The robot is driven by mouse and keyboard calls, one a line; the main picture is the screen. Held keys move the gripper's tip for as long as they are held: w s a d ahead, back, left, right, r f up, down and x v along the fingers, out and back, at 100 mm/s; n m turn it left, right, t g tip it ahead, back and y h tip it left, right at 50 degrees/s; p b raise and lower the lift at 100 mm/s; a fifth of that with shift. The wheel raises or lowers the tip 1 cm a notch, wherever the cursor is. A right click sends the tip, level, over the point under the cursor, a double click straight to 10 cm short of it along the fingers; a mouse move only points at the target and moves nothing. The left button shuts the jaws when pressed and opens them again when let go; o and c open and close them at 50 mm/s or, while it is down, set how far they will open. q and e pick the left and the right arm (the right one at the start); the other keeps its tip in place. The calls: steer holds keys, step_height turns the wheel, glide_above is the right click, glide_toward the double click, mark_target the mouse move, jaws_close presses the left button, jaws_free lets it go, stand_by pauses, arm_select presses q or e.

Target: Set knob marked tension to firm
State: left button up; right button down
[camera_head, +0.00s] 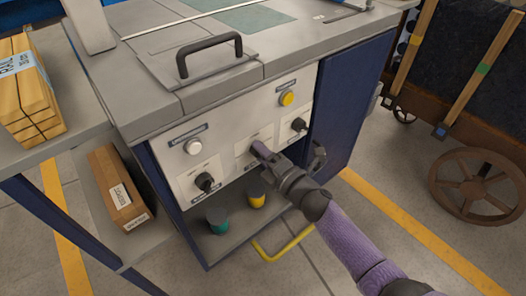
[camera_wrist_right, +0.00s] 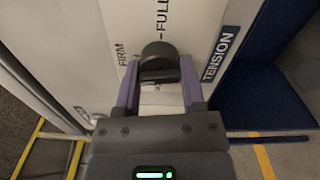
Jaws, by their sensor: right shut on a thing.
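The tension knob (camera_wrist_right: 160,62) is black and sits between the purple fingers of my right gripper (camera_wrist_right: 158,88) in the right wrist view. The gripper is shut on it. The TENSION label (camera_wrist_right: 221,54) lies to the right of the knob, and the words FIRM (camera_wrist_right: 121,54) and FULL (camera_wrist_right: 163,20) are on the plate. Part of another word below the knob is hidden. I cannot tell which mark the knob points to. In the head view my right gripper (camera_head: 262,152) reaches the middle plate (camera_head: 243,156) of the cabinet front and hides the knob. My left gripper is out of view.
Other black knobs sit left (camera_head: 205,182) and right (camera_head: 299,124) of the gripper. A white button (camera_head: 194,146) and a yellow button (camera_head: 287,98) are above. Green (camera_head: 217,220) and yellow-topped (camera_head: 256,197) pots stand on the shelf below. A wheeled cart (camera_head: 470,130) stands right.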

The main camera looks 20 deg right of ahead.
steer(key=shift+m, duration=0.7)
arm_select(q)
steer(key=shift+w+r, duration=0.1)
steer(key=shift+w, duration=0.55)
arm_select(e)
steer(key=shift+m, duration=0.3)
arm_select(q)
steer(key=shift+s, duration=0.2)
arm_select(e)
steer(key=c, duration=0.5)
jaws_free()
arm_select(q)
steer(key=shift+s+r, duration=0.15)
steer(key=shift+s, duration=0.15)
arm_select(e)
steer(key=o, duration=0.3)
arm_select(q)
steer(key=shift+p, duration=0.3)
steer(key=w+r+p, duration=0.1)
steer(key=p, duration=0.1)
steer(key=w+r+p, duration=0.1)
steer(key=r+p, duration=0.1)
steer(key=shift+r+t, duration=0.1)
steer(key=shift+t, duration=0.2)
arm_select(e)
steer(key=v, duration=1)
